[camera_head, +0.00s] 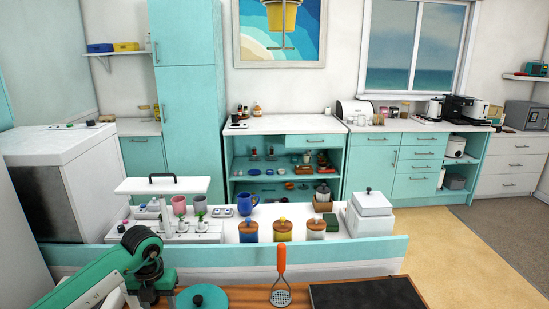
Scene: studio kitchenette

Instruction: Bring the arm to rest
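One arm of mine, green and white with black joints, comes in from the lower left corner. It bends near a dark joint above the near wooden counter (245,295). Its gripper does not show; the arm runs out of the bottom of the picture. My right arm and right gripper are not in view. No held object shows.
On the near counter are a teal lid (202,298), an orange-handled masher (282,275) and a dark board (367,294). A raised white shelf behind bears jars (248,231), a blue mug (247,203) and a white box (371,212). Open floor (455,240) lies right.

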